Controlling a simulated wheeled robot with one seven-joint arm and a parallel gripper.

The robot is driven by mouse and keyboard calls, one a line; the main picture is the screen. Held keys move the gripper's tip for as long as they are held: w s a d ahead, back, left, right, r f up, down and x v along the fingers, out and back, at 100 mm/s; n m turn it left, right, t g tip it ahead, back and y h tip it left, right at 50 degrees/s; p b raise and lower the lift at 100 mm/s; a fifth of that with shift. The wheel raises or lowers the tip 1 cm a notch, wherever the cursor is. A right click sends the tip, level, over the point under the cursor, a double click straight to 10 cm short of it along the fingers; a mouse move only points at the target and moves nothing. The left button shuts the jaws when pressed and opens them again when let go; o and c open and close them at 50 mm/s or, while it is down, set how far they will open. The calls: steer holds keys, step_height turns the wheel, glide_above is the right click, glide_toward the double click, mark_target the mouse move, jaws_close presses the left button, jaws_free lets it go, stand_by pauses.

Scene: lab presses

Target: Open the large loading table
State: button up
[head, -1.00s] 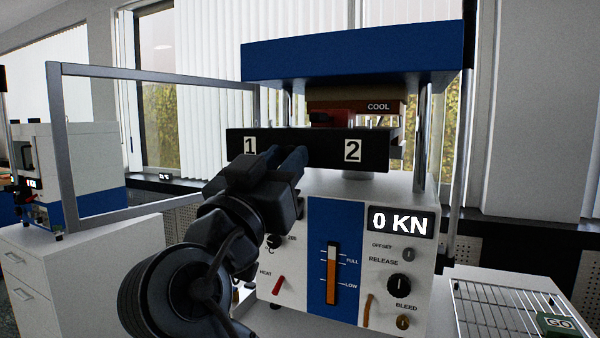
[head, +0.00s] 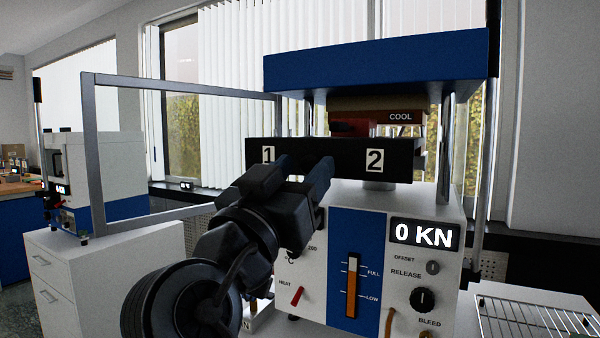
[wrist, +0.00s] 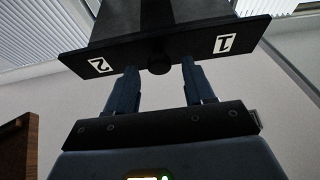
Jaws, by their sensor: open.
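The large loading table shows in the head view as a wide black front panel (head: 340,160) marked 1 and 2, below the red COOL block of the press. In the wrist view the same panel (wrist: 185,48) crosses the top, with a round black knob (wrist: 159,66) at its middle edge. My gripper (head: 308,164) is in front of the panel, between the two numbers. In the wrist view my open gripper (wrist: 160,76) has one finger on each side of the knob, with gaps. Contact with the panel cannot be told. The knob is hidden in the head view.
The press has a blue top (head: 380,62) and a white control front (head: 435,285) reading 0 KN. A grey door frame (head: 91,150) stands swung out at the left. A wire rack (head: 530,318) lies at the right. Another machine (head: 100,170) stands on a white cabinet at the left.

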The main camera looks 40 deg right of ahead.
steer(key=b+v, duration=0.2)
steer(key=v, duration=0.5)
steer(key=shift+a, duration=0.35)
steer(key=shift+s+f, duration=0.1)
steer(key=shift+f, duration=0.05)
step_height(320, 180, down, 21)
steer(key=w+a+n+t+y, duration=0.1)
steer(key=w+n+t+y, duration=0.1)
steer(key=n+t+y, duration=0.9)
steer(key=s+a+f+n+g+y+p, duration=0.1)
steer(key=s+a+f+n+g+y, duration=0.15)
steer(key=s+f+n+y, duration=0.6)
steer(key=s+d+f+m+y, duration=0.1)
steer(key=s+m, duration=0.1)
steer(key=s, duration=0.9)
steer(key=s+d+f+m+g+p, duration=0.1)
steer(key=s+f+m, duration=0.1)
steer(key=s, duration=1)
steer(key=shift+m+y, duration=0.35)
steer(key=shift+m, duration=0.4)
